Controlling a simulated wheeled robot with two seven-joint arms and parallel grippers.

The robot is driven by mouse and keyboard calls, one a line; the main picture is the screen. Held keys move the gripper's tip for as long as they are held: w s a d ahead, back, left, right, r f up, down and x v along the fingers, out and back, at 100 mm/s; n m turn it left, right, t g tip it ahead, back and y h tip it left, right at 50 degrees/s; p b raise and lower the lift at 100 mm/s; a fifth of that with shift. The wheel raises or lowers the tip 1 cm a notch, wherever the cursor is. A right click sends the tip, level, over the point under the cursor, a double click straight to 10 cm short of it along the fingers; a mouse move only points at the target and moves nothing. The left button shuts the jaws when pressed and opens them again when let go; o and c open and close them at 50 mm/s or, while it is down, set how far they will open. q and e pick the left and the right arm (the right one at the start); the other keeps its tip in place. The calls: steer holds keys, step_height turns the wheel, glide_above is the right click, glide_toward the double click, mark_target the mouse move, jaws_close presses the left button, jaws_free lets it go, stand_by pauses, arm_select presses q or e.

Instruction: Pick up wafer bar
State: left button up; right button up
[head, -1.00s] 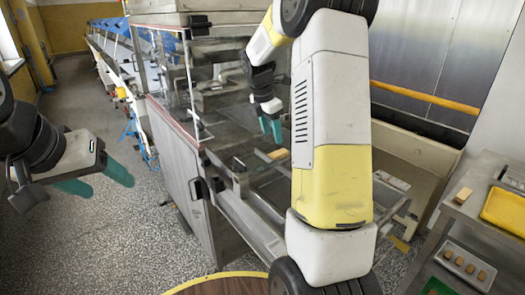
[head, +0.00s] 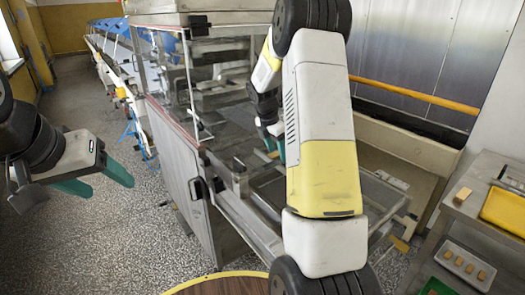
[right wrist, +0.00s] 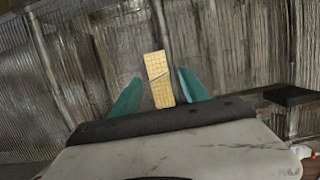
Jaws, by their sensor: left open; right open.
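A pale yellow, grid-patterned wafer bar (right wrist: 158,80) lies on the mesh in the right wrist view, with a slanted line across its middle. My right gripper (head: 276,145) is open inside the machine. Its teal fingers stand on either side of the bar, apart from it in the right wrist view. In the head view my right arm and gripper hide most or all of this bar. My left gripper (head: 108,185) is open and empty, above the floor left of the machine.
The glass-sided machine (head: 180,165) surrounds my right gripper. At the right, a metal side table (head: 448,222) holds a tan block (head: 462,195), a yellow tray (head: 503,210) and a pale tray (head: 487,275) with several brown pieces. A round tabletop edge (head: 225,284) shows at the bottom.

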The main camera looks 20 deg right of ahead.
steer(key=shift+f, duration=0.1)
steer(key=c, duration=1.1)
